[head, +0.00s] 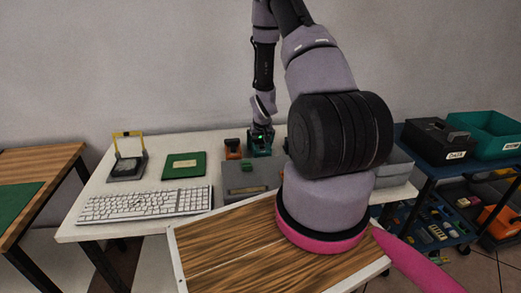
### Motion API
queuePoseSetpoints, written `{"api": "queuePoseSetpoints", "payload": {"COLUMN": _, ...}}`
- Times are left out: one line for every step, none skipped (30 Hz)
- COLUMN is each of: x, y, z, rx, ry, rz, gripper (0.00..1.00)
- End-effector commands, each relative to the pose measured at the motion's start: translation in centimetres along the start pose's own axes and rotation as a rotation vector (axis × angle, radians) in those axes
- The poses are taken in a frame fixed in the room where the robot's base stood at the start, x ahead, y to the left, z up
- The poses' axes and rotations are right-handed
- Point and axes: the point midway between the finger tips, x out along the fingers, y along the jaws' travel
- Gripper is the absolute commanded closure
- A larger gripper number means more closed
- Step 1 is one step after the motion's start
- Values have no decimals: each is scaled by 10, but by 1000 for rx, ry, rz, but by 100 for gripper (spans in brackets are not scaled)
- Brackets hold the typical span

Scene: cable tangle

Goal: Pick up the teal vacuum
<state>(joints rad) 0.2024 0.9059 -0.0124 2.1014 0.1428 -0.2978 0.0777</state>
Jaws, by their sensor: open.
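A small dark teal object (260,145), which looks like the teal vacuum, stands near the back edge of the white table. My gripper (262,130) points down directly over it, at its top. The fingertips are too small and dark to make out clearly, and I cannot tell whether they touch the teal object. The right side of this area is partly hidden by my own arm.
An orange and black object (233,149) stands close to the left of it. A grey box (248,181) with a green piece (250,168) is in front. A green board (184,165), yellow-framed device (129,160) and keyboard (146,204) lie left. Bins (440,139) stand right.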

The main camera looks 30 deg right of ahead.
Motion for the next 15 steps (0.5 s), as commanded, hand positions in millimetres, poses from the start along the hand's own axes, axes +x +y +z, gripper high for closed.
{"api": "queuePoseSetpoints", "payload": {"x": 0, "y": 0, "z": 0, "rx": 0, "ry": 0, "rz": 0, "gripper": 0}}
{"api": "queuePoseSetpoints", "payload": {"x": 0, "y": 0, "z": 0, "rx": 0, "ry": 0, "rz": 0, "gripper": 0}}
{"api": "queuePoseSetpoints", "payload": {"x": 0, "y": 0, "z": 0, "rx": 0, "ry": 0, "rz": 0, "gripper": 0}}
{"api": "queuePoseSetpoints", "payload": {"x": 0, "y": 0, "z": 0, "rx": 0, "ry": 1, "rz": 0, "gripper": 4}}
{"api": "queuePoseSetpoints", "payload": {"x": 0, "y": 0, "z": 0, "rx": 0, "ry": 1, "rz": 0, "gripper": 15}}
{"api": "queuePoseSetpoints", "payload": {"x": 0, "y": 0, "z": 0, "rx": 0, "ry": 1, "rz": 0, "gripper": 31}}
{"api": "queuePoseSetpoints", "payload": {"x": 0, "y": 0, "z": 0, "rx": 0, "ry": 1, "rz": 0, "gripper": 42}}
{"api": "queuePoseSetpoints", "payload": {"x": 0, "y": 0, "z": 0, "rx": 0, "ry": 1, "rz": 0, "gripper": 54}}
{"api": "queuePoseSetpoints", "payload": {"x": -1, "y": 0, "z": 0, "rx": 0, "ry": 1, "rz": 0, "gripper": 69}}
{"api": "queuePoseSetpoints", "payload": {"x": -1, "y": 0, "z": 0, "rx": 0, "ry": 1, "rz": 0, "gripper": 80}}
{"api": "queuePoseSetpoints", "payload": {"x": -1, "y": 0, "z": 0, "rx": 0, "ry": 1, "rz": 0, "gripper": 92}}
{"api": "queuePoseSetpoints", "payload": {"x": -1, "y": 0, "z": -1, "rx": 0, "ry": 2, "rz": 0, "gripper": 93}}
{"api": "queuePoseSetpoints", "payload": {"x": -1, "y": 0, "z": -1, "rx": 0, "ry": 2, "rz": 0, "gripper": 93}}
{"api": "queuePoseSetpoints", "payload": {"x": -1, "y": 0, "z": -1, "rx": 0, "ry": 2, "rz": 0, "gripper": 93}}
{"api": "queuePoseSetpoints", "payload": {"x": -1, "y": 0, "z": -1, "rx": 0, "ry": 2, "rz": 0, "gripper": 93}}
